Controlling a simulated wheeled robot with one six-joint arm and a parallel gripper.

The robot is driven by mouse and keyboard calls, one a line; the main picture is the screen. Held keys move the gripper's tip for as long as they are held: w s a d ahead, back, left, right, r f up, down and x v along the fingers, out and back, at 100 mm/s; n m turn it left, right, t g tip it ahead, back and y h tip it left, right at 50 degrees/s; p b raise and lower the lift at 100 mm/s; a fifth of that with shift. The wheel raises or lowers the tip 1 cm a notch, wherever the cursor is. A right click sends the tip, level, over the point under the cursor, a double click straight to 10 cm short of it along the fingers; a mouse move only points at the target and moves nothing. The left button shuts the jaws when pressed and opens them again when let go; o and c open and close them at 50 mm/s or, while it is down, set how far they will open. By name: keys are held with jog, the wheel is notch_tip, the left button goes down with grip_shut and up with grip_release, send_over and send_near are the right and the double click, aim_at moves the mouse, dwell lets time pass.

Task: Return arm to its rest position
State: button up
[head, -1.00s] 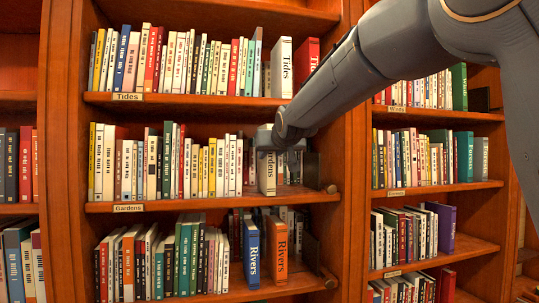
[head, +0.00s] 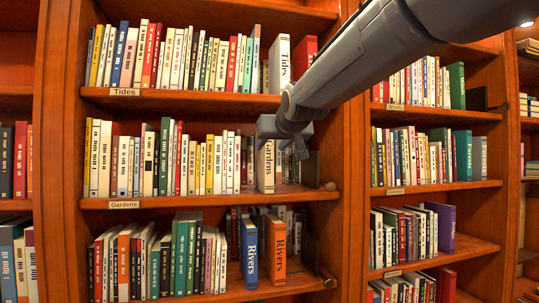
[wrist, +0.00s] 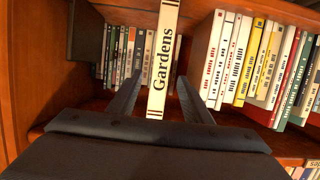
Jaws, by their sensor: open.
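My gripper (wrist: 155,98) is open in the wrist view, with one finger on each side of the cream Gardens book (wrist: 163,60), apart from it. In the head view my gripper (head: 284,130) is in front of the middle shelf, over the upper part of the Gardens book (head: 266,170). That book stands upright on the shelf, its spine facing out. The gripper's fingers are partly hidden by my wrist in the head view.
The middle shelf (head: 200,202) holds a row of books left of the Gardens book. A Tides book (head: 279,66) stands above. A blue Rivers book (head: 250,254) and an orange Rivers book (head: 275,250) stand below. A wooden upright (head: 354,200) is to the right.

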jog(key=shift+v, duration=0.95)
jog(key=s+d+f+m+g+h, duration=0.1)
jog(key=s+d+f+g, duration=0.2)
jog(key=f, duration=0.8)
jog(key=s+d+f+g+h+b, duration=0.1)
jog(key=s+d+f, duration=0.35)
jog(key=f, duration=0.65)
jog(key=s+d+f+m+g+h, duration=0.1)
jog(key=s+d+f+g, duration=0.3)
jog(key=f, duration=0.7)
jog(key=s+d+f+g, duration=0.2)
jog(key=s+d+f, duration=0.2)
jog(key=s+f, duration=0.5)
jog(key=s+d+f+m+g+h, duration=0.1)
jog(key=s+d+f, duration=0.3)
jog(key=s+f, duration=0.6)
jog(key=shift+s+d+g, duration=0.15)
jog(key=shift+s+g, duration=0.65)
jog(key=shift+s, duration=0.05)
jog(key=shift+c, duration=0.4)
